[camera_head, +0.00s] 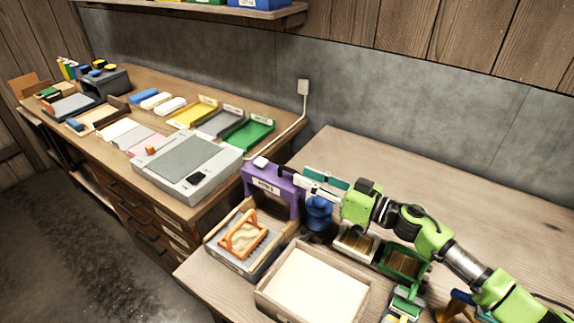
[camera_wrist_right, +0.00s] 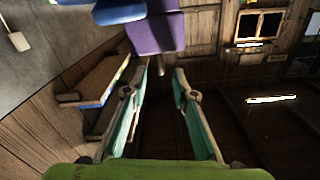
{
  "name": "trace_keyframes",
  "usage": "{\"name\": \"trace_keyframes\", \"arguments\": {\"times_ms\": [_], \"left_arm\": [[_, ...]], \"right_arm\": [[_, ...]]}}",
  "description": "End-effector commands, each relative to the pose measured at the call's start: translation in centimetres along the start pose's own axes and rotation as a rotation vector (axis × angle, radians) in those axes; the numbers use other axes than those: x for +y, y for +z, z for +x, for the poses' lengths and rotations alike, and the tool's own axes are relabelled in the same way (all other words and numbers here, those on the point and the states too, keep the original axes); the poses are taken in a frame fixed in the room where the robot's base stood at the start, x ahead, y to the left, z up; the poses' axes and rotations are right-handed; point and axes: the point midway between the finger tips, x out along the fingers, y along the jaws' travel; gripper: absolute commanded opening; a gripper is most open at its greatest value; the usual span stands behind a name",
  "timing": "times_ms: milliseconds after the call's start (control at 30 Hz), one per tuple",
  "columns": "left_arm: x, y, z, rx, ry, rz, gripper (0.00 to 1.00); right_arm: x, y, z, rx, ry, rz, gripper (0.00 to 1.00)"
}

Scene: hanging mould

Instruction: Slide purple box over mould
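The purple box (camera_head: 284,197) is arch-shaped with a white label and stands upright behind a tray on the near bench. It also shows in the right wrist view (camera_wrist_right: 156,34), beyond the fingertips, with a small knob just ahead of the finger gap. My right gripper (camera_head: 304,178) reaches in from the right beside the box's upper right side. Its two fingers are apart in the wrist view (camera_wrist_right: 162,72), with nothing between them. Whether a finger touches the box I cannot tell. I cannot surely pick out the mould. My left gripper is out of view.
An orange-handled piece (camera_head: 243,236) sits in the tray left of a wide shallow box (camera_head: 318,285). A blue round object (camera_head: 319,211) stands close under my right gripper. Brushes in holders (camera_head: 402,262) lie beneath the arm. The back right bench is bare.

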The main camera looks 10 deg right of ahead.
Motion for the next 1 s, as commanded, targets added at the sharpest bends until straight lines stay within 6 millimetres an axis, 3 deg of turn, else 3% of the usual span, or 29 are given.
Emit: {"name": "trace_keyframes", "arguments": {"times_ms": [100, 300, 500, 767, 867, 1000], "left_arm": [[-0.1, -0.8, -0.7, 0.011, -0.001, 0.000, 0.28], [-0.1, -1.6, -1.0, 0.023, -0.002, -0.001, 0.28], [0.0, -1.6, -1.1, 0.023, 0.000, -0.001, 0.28], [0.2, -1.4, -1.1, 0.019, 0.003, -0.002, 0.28], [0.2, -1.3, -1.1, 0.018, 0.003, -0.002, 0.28], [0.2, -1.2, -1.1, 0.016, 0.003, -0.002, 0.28]], "right_arm": [[-0.1, -0.3, 2.6, 0.004, -0.001, 0.001, 0.26], [-0.1, -0.1, 5.5, 0.001, -0.001, 0.001, 0.26], [-0.1, 0.0, 6.6, 0.000, -0.001, 0.000, 0.26], [-0.1, 0.0, 6.7, -0.001, -0.001, 0.000, 0.26], [-0.1, 0.0, 6.6, -0.001, -0.001, 0.000, 0.00], [-0.1, 0.0, 6.6, -0.001, -0.002, 0.000, 0.00]]}}
